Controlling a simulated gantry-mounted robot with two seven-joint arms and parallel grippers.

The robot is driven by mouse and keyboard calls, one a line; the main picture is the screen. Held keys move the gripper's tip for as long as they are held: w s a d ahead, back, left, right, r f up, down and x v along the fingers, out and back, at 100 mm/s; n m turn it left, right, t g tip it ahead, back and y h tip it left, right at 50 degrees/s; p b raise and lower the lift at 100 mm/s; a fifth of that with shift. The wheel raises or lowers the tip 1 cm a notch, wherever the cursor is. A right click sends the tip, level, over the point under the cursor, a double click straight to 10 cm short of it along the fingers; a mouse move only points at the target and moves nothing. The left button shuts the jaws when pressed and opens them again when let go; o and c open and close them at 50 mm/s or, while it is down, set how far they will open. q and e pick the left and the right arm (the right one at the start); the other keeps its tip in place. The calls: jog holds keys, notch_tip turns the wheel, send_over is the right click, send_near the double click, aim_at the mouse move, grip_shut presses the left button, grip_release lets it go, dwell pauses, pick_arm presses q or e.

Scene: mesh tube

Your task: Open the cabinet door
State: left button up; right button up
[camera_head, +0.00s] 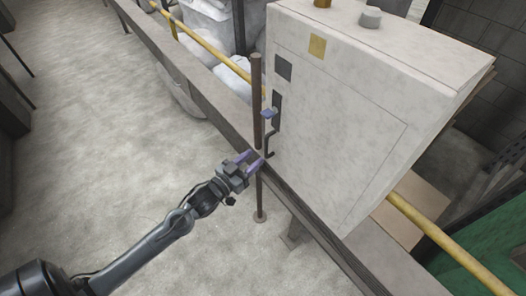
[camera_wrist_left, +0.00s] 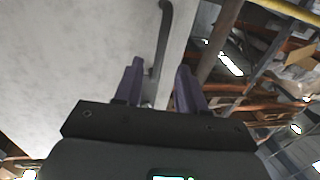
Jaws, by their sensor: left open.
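The pale grey cabinet (camera_head: 335,110) stands at the right of centre in the head view, and its door looks shut. A dark bent handle (camera_head: 269,143) hangs near the left edge of its front, below a dark latch plate. My left gripper (camera_head: 252,161) is open, just left of the handle's lower end. In the left wrist view the handle (camera_wrist_left: 163,40) runs down from the top toward the gap between the two purple fingers (camera_wrist_left: 160,68). The cabinet front (camera_wrist_left: 70,60) fills the left of that view. I cannot tell whether the fingers touch the handle. My right gripper is out of view.
A thin brown post (camera_head: 257,100) stands upright close to the handle and left gripper. A long rail (camera_head: 190,70) and a yellow pipe (camera_head: 430,238) run past the cabinet. White sacks (camera_head: 208,40) lie behind the rail. The floor at left (camera_head: 80,130) is clear.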

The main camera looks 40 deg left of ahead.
pick_arm(q)
jog(key=shift+w+b, duration=0.55)
jog(key=shift+w, duration=2.35)
grip_shut()
